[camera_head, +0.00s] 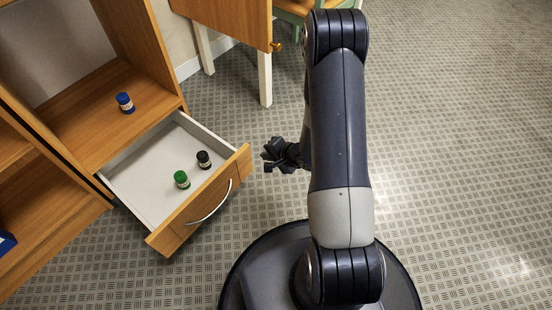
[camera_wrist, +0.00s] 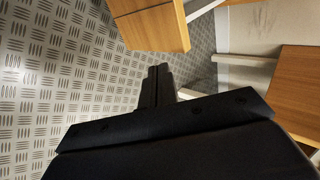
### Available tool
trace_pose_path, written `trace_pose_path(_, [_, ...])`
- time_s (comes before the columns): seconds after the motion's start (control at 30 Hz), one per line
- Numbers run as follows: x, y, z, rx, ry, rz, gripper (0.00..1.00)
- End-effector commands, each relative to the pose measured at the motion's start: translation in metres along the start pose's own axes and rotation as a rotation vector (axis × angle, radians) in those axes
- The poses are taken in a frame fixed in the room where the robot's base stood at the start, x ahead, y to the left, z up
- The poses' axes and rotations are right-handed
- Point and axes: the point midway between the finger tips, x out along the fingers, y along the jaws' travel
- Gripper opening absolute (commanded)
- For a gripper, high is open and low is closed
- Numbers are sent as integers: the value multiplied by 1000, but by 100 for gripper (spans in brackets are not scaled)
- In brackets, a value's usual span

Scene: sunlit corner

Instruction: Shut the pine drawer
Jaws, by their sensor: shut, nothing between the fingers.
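The pine drawer (camera_head: 194,207) is pulled out of the wooden cabinet in the head view, with a wood front, a curved metal handle (camera_head: 212,207) and a pale interior. A green-capped jar (camera_head: 182,180) and a black-capped jar (camera_head: 204,160) stand inside it. My gripper (camera_head: 266,155) is shut and empty, to the right of the drawer front and apart from it. Its closed fingers also show in the wrist view (camera_wrist: 158,72), over the floor. A wooden corner (camera_wrist: 158,28) is beyond them there; I cannot tell which furniture it belongs to.
A blue-capped jar (camera_head: 125,102) stands on the cabinet shelf (camera_head: 85,125) above the drawer. A wooden table with white legs (camera_head: 265,80) and a brass knob stands behind. The patterned floor (camera_head: 460,130) to the right is clear.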

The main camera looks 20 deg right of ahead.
Motion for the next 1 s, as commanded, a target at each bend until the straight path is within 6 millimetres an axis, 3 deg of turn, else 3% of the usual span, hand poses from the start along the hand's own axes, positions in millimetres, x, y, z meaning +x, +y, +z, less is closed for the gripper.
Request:
trace_pose_path(0.03, [16,4,1,-4,-2,0,0])
trace_pose_path(0.1, [30,3,0,-4,-1,-2,0])
trace_pose_path(0.3, [50,-18,0,-5,1,-3,0])
trace_pose_path(1.0, [60,-33,0,-2,0,-1,0])
